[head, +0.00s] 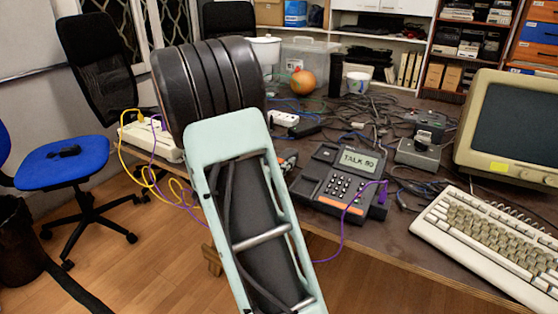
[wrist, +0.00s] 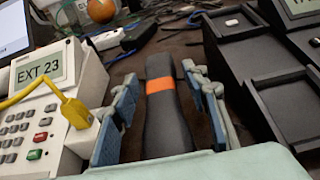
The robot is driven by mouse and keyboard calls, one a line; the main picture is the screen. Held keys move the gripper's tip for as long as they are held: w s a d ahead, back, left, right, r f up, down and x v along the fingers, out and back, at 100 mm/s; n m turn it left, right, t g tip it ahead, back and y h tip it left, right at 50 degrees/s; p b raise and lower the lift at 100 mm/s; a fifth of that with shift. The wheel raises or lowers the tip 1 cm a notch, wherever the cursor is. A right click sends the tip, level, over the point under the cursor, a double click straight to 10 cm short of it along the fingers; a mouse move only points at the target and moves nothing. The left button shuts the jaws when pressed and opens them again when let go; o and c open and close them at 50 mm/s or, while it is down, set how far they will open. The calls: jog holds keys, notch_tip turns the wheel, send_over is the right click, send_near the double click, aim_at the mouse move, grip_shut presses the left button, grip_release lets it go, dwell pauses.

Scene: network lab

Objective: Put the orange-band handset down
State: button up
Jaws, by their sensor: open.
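The dark handset with an orange band (wrist: 168,110) lies lengthwise on the brown table in the wrist view. My gripper (wrist: 167,92) is open, with one blue-grey finger on each side of the handset and narrow gaps beside it. A dark phone base (wrist: 285,95) with an empty-looking cradle is to the right. The head view shows this phone (head: 338,187), its screen reading "TALK 90". In the head view my arm covers most of the handset and gripper area.
A white phone (wrist: 40,115) reading "EXT 23", with a yellow cord (wrist: 45,88), stands close to the left finger. A purple cord (head: 343,232) hangs at the dark phone. A beige keyboard (head: 480,230) and monitor (head: 515,125) are at right. Cables clutter the table's back.

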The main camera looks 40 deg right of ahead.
jog(key=p+v, duration=0.2)
jog(key=v, duration=0.9)
jog(key=shift+s+a, duration=0.1)
jog(key=shift+a, duration=0.1)
